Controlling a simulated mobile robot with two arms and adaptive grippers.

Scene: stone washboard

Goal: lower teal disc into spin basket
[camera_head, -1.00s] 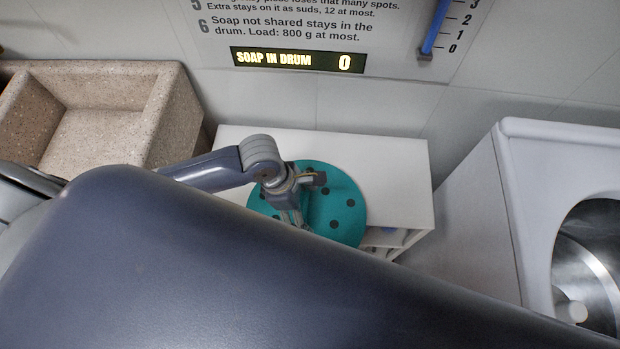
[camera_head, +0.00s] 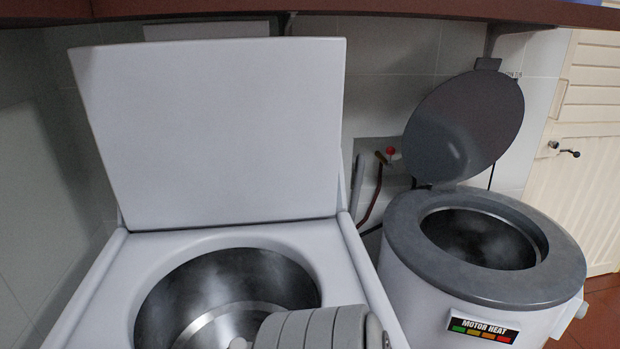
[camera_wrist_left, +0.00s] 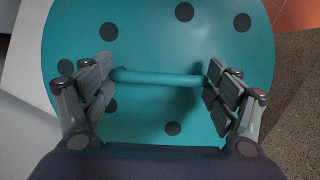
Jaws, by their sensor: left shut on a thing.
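The teal disc (camera_wrist_left: 160,120) with dark dots and a teal bar handle (camera_wrist_left: 160,78) fills much of the left wrist view. My left gripper (camera_wrist_left: 160,80) is shut on this handle, with one finger pad at each end of the bar. Neither the disc nor this gripper shows in the head view. The spin basket (camera_head: 480,240) shows there inside the round grey-topped spinner at the right, its grey lid (camera_head: 465,125) raised and its mouth open and empty as far as I see.
A white washing machine (camera_head: 360,270) stands left of the spinner, its square lid (camera_head: 215,130) raised and its metal drum (camera_head: 225,290) open. A motor heat label (camera_head: 480,330) is on the spinner's front. A brown shelf edge (camera_head: 400,18) runs above.

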